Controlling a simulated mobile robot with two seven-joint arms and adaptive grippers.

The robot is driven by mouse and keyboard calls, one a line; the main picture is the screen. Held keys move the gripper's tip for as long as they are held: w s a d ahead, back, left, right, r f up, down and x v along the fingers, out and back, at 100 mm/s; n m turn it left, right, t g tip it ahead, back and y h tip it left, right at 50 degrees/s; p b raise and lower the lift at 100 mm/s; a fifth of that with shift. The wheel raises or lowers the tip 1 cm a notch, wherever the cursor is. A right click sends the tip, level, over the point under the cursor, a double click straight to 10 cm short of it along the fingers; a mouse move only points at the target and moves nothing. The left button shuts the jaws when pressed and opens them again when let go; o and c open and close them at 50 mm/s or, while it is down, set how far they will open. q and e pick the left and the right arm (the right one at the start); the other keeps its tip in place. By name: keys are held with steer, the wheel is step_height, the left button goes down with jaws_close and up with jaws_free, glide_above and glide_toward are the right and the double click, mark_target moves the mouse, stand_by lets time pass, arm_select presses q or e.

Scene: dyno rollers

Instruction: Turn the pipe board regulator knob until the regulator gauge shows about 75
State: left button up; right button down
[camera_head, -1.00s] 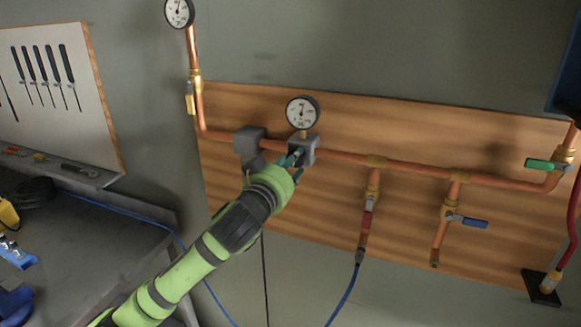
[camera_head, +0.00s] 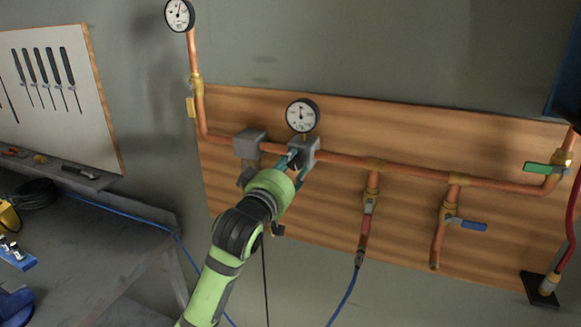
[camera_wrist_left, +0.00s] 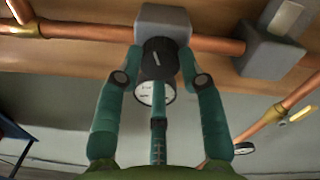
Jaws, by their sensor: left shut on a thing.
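The regulator is a grey block (camera_head: 305,150) on the copper pipe of the wooden board, with a black knob (camera_wrist_left: 158,58) that carries a white mark. The round white regulator gauge (camera_head: 302,116) stands above the block; its needle points roughly upward, but the numbers are too small to read. My left gripper (camera_head: 293,160) is at the regulator. In the left wrist view my left gripper (camera_wrist_left: 158,78) has its teal fingers shut around the knob, and the gauge face (camera_wrist_left: 145,93) is partly hidden behind a finger. My right gripper is not in view.
A second grey box (camera_head: 249,141) sits on the pipe just left of the regulator. Another gauge (camera_head: 179,15) is at upper left. A workbench (camera_head: 90,245) is at lower left.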

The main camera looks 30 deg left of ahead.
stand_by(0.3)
arm_select(q)
steer(key=o, duration=1.1)
steer(key=shift+o, duration=0.2)
steer(key=v, duration=0.7)
steer(key=shift+s, duration=0.25)
steer(key=shift+o, duration=0.2)
steer(key=shift+d, duration=0.1)
